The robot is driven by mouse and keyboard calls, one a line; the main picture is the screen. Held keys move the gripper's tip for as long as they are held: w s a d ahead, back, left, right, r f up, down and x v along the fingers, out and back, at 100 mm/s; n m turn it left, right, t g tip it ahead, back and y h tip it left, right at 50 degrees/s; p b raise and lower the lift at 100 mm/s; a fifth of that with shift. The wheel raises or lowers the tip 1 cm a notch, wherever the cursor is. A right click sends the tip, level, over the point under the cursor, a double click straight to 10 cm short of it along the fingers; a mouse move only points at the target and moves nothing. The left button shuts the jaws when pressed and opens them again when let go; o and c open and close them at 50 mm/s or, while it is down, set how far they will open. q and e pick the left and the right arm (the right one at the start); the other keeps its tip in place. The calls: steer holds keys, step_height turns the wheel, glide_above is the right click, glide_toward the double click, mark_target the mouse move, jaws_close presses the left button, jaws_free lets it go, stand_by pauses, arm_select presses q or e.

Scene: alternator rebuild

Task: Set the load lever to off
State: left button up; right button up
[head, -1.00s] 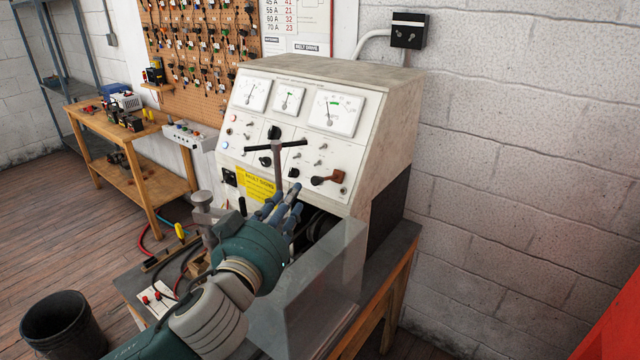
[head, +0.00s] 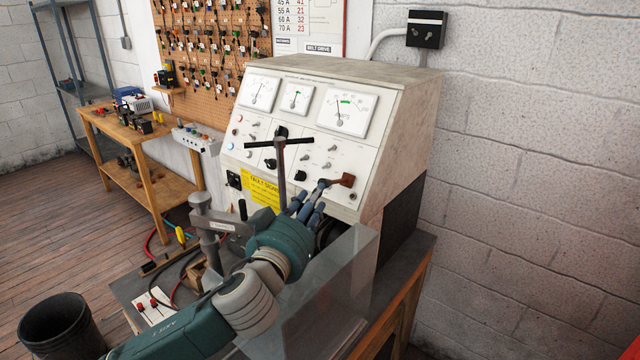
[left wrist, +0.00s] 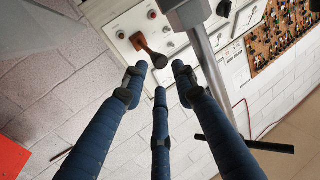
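The load lever (head: 345,180) is a reddish-brown handle low on the right side of the test bench's white sloping panel. It also shows in the left wrist view (left wrist: 149,50), as a brown bar running from a pivot on the panel to a darker, wider end. My left gripper (head: 311,197) is just in front of the lever, and one fingertip overlaps its left end in the head view. In the left wrist view its fingers (left wrist: 160,76) are spread, with nothing between them, close to the lever's end; contact cannot be told. My right gripper is out of view.
A T-handled metal post (head: 281,165) stands close to the left of my fingers. A clear guard (head: 345,280) stands below, on the bench's right side. Three gauges, knobs and toggle switches sit on the panel. A block wall (head: 530,180) is at the right.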

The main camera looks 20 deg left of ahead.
mark_target(335, 182)
arm_select(q)
steer(key=w+p, duration=0.1)
steer(key=w, duration=0.4)
steer(key=shift+w, duration=0.2)
steer(key=shift+f, duration=0.1)
jaws_close()
